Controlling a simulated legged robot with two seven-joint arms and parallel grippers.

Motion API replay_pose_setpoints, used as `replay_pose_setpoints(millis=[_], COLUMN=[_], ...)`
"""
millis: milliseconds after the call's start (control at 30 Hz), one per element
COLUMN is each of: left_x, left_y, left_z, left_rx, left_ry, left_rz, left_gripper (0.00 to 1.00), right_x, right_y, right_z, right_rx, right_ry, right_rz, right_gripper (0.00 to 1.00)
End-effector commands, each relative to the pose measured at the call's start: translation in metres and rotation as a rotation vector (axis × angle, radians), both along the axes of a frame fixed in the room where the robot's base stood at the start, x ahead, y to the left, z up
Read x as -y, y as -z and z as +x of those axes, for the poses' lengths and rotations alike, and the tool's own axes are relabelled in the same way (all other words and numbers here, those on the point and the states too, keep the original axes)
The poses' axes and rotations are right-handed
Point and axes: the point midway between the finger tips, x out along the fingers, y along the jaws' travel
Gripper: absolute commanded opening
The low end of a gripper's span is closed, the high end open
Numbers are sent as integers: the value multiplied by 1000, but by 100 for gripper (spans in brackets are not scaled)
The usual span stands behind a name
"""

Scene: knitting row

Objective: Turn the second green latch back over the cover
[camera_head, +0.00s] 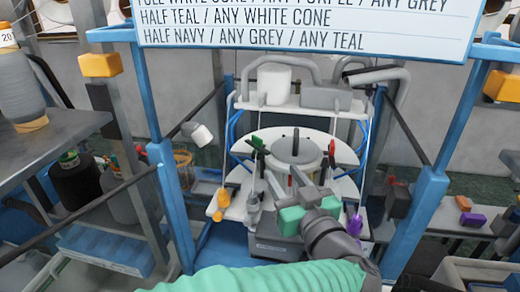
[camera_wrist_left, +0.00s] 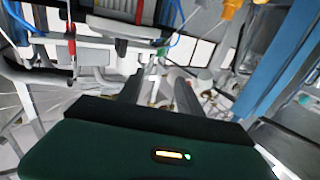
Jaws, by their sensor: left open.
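A knitting machine with a round grey top (camera_head: 297,150) and white curved plates (camera_head: 347,155) stands in the middle of the head view. A small green latch-like piece (camera_head: 257,143) sits at the left of the top. A red piece (camera_head: 331,148) stands at its right. I cannot tell which piece is the second green latch. My left gripper (camera_head: 284,178) is open, its two grey fingers reaching over the machine's front, apparently empty. The left wrist view shows the fingers (camera_wrist_left: 158,92) apart, a red piece (camera_wrist_left: 71,47) and a small green piece (camera_wrist_left: 161,50). My right gripper is not visible.
Blue posts (camera_head: 415,220) flank the machine. A sign (camera_head: 300,25) hangs above. An orange piece (camera_head: 222,200) is at the machine's left and a purple piece (camera_head: 355,225) at its right. A shelf with a grey cone (camera_head: 20,85) stands at far left.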

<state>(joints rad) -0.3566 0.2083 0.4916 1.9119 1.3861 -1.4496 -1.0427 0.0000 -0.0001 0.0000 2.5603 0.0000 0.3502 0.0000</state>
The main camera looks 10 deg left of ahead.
Motion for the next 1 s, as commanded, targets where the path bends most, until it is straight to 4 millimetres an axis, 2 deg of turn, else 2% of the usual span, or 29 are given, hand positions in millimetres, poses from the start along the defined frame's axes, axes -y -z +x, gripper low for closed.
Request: replay_pose_setpoints(millis=[400,600,767,1000], left_x=[-57,-76,-82,-82], left_y=[0,-1,-1,-2], left_z=[90,123,134,134], left_rx=[-1,0,-1,-1], left_ry=[-9,-7,-5,-5], left_rz=[0,-1,1,1], left_gripper=[43,43,43,42], right_x=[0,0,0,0], right_y=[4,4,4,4], right_z=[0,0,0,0], right_rx=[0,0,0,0], right_ry=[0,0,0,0], right_rz=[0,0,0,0], right_gripper=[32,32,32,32])
